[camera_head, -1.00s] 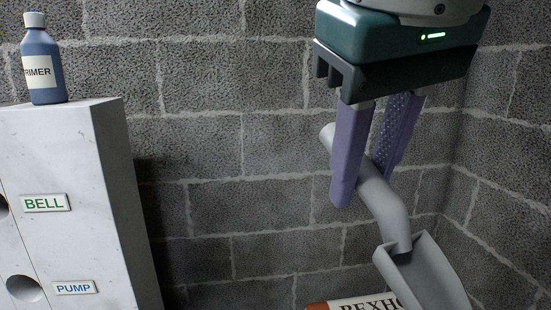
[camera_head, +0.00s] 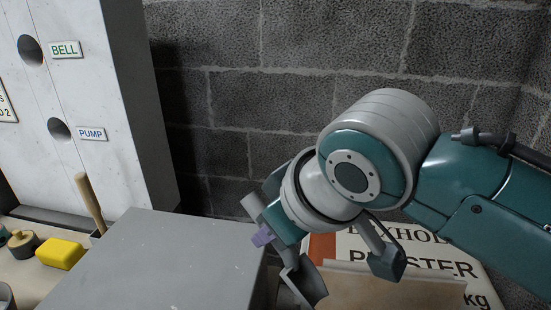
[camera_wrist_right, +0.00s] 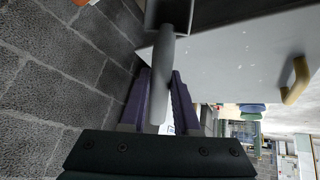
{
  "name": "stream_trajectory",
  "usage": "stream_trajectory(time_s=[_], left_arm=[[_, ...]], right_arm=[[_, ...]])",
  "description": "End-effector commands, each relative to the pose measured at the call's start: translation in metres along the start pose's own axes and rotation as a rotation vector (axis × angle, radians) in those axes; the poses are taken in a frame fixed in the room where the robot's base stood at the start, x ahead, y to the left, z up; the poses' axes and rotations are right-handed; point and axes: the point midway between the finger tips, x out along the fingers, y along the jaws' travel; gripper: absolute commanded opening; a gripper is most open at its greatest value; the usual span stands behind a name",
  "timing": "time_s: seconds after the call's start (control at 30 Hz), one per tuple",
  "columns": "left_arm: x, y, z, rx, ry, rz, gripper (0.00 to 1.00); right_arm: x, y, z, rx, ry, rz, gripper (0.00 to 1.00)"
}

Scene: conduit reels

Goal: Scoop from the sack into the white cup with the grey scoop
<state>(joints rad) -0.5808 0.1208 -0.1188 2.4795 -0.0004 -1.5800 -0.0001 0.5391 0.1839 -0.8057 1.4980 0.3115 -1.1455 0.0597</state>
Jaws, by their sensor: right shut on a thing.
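My right gripper (camera_head: 262,236) is shut on the handle of the grey scoop (camera_head: 305,284). In the head view the scoop's bowl hangs below the wrist, at the left edge of the sack (camera_head: 335,243), and the handle end sticks out up-left. In the right wrist view the scoop handle (camera_wrist_right: 163,75) lies between the purple fingers (camera_wrist_right: 164,105). I cannot make out the white cup for certain; a pale rim is cut off at the lower left corner. My left gripper is out of view.
A grey flat-topped block (camera_head: 170,262) stands left of the scoop. Further left are a yellow sponge (camera_head: 60,253), a wooden handle (camera_head: 88,200) and a white panel (camera_head: 85,95) labelled BELL and PUMP. A block wall (camera_head: 230,120) closes the back.

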Motion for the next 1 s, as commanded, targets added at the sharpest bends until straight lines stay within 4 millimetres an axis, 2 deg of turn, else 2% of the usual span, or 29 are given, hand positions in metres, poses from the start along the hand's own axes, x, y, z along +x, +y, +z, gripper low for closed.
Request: stream_trajectory(time_s=[0.03, 0.2, 0.3, 0.43, 0.6, 1.0], left_arm=[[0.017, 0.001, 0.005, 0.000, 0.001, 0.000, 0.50], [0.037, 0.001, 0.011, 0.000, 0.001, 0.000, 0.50], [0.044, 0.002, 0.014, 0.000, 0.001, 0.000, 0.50], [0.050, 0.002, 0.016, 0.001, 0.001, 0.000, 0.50], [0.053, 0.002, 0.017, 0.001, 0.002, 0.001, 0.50], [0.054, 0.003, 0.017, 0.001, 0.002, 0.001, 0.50]], right_arm=[[0.025, -0.004, 0.027, 0.008, -0.001, -0.011, 0.00], [0.067, 0.003, 0.094, 0.011, 0.021, -0.006, 0.00], [0.081, 0.007, 0.129, 0.018, 0.031, 0.002, 0.00], [0.090, 0.010, 0.162, 0.025, 0.040, 0.010, 0.00], [0.094, 0.013, 0.180, 0.028, 0.048, 0.014, 0.00], [0.094, 0.013, 0.182, 0.027, 0.051, 0.015, 0.00]])
